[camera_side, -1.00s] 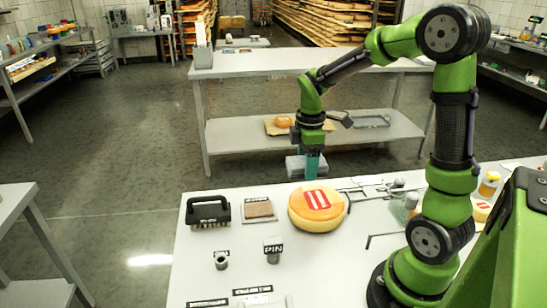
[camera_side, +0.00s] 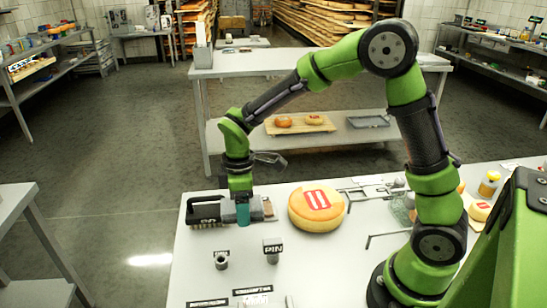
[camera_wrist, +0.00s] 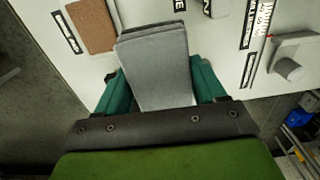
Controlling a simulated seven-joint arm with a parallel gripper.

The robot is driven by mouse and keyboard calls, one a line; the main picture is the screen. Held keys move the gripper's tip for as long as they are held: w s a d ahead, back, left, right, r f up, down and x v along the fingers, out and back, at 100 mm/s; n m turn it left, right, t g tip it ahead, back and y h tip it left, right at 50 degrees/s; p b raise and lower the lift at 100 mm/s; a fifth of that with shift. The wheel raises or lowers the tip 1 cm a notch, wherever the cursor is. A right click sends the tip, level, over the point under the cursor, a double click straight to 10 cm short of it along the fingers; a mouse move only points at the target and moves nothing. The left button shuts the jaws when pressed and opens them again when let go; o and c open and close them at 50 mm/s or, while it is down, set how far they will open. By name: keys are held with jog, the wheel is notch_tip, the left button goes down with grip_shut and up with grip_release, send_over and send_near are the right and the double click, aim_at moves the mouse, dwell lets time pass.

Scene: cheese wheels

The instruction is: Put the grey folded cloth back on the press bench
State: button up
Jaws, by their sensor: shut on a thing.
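The grey folded cloth (camera_wrist: 155,68) is a thick, layered block held between the two teal fingers of my gripper (camera_wrist: 160,90) in the wrist view. In the side view the gripper (camera_side: 243,212) points down over the left part of the white bench (camera_side: 330,265), beside the black brush and the brown pad. The cloth (camera_side: 257,211) is partly hidden there by the finger. It appears to be above the bench top, but I cannot tell the gap. No label in view tells me which bench is the press bench.
An orange cheese wheel (camera_side: 314,210) with a red label lies right of the gripper. The black brush (camera_side: 203,211) is on its left. A brown pad (camera_wrist: 92,24) lies near the bench edge. A PIN block (camera_side: 272,250) and a small cup (camera_side: 221,261) stand in front.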

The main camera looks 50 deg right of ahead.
aim_at(245, 239)
notch_tip(245, 239, down, 8)
jog(key=shift+f, duration=0.15)
dwell(0.4)
jog(key=o, duration=0.7)
jog(key=shift+f, duration=0.1)
jog(key=shift+c, duration=0.2)
notch_tip(245, 239, up, 12)
jog(key=shift+d+r, duration=0.15)
jog(key=shift+r, duration=0.1)
jog(key=s+d+r+m+t+y, duration=0.1)
jog(key=s+r+m+t, duration=0.2)
jog(key=s+r+m, duration=0.3)
jog(key=s+d+r+m+t, duration=0.1)
jog(key=s+r+m+t, duration=0.3)
jog(key=s+m, duration=0.3)
jog(key=shift+s+d+r+y, duration=0.35)
jog(key=shift+s+r, duration=0.5)
jog(key=shift+s, duration=0.55)
